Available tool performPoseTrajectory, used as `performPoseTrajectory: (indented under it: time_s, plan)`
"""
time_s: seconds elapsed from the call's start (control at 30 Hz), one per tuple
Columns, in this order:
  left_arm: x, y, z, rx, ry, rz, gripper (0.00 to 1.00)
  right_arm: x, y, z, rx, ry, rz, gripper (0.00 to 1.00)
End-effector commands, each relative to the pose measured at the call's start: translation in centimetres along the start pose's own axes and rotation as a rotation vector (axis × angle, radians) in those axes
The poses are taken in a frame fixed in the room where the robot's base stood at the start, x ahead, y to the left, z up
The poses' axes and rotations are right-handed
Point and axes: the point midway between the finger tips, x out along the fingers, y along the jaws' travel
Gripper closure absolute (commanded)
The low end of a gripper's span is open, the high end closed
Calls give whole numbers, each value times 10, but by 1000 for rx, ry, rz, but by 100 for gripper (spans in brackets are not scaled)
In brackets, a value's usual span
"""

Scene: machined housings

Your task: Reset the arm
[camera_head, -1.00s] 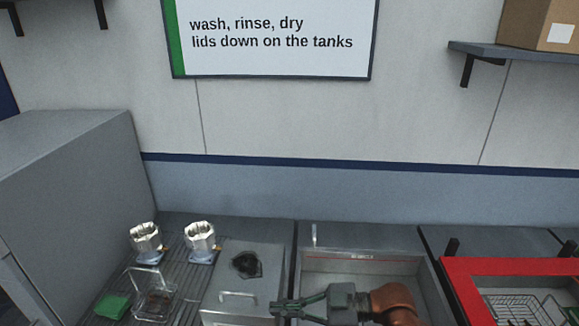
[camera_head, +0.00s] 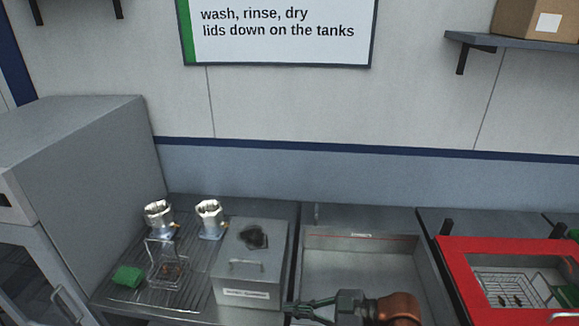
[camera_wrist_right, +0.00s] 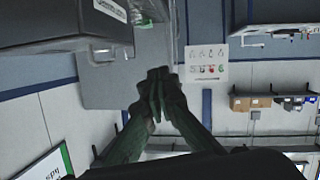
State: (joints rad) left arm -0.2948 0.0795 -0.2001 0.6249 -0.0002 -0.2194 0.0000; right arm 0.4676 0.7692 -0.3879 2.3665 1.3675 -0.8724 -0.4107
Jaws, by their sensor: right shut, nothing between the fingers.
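My right arm comes in at the bottom of the head view, and its gripper (camera_head: 296,308) is in front of the grey tank and the open basin. In the right wrist view the fingers of the right gripper (camera_wrist_right: 158,78) are together with nothing between them. My left gripper does not show in either view. The closed grey tank (camera_head: 240,283) with a handle and a label stands left of the gripper.
Two shiny machined housings (camera_head: 159,218) (camera_head: 209,217) stand on the rack at left. A wire basket (camera_head: 167,268) and a green block (camera_head: 128,276) are near them. The open basin (camera_head: 362,262) is in the middle. A red-rimmed tank (camera_head: 455,290) with a wire basket is at right.

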Motion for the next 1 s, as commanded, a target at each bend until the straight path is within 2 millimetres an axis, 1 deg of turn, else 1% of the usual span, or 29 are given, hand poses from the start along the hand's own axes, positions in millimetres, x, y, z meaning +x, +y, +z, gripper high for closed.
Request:
performPoseTrajectory:
  time_s: [0.03, 0.17, 0.27, 0.37, 0.4, 0.47, 0.5, 0.57, 0.6, 0.67, 0.7, 0.8, 0.9, 1.0]
  plan:
    - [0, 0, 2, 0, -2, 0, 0, 0, -1, 12, 21, -13, 16, 100]
    - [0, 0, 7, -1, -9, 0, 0, -4, -2, 46, 71, -62, 70, 100]
    - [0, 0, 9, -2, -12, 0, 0, -11, -2, 81, 127, -116, 132, 100]
    - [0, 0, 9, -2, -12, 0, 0, -26, -8, 130, 219, -197, 222, 100]
    - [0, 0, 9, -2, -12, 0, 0, -36, -12, 154, 267, -238, 266, 100]
    - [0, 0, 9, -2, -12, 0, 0, -54, -20, 191, 347, -308, 342, 100]
    - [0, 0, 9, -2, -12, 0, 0, -68, -28, 216, 402, -359, 393, 100]
    - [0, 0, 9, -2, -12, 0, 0, -91, -42, 251, 487, -434, 467, 100]
    - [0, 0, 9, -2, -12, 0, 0, -107, -54, 272, 543, -485, 515, 100]
    - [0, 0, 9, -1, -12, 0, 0, -132, -74, 302, 626, -561, 584, 100]
    - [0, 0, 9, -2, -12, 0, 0, -149, -87, 318, 676, -610, 627, 100]
    - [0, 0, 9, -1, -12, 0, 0, -184, -120, 350, 785, -714, 715, 100]
    - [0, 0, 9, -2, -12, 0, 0, -214, -150, 370, 868, -799, 784, 100]
    - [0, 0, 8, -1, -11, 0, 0, -238, -177, 384, 938, -871, 839, 100]
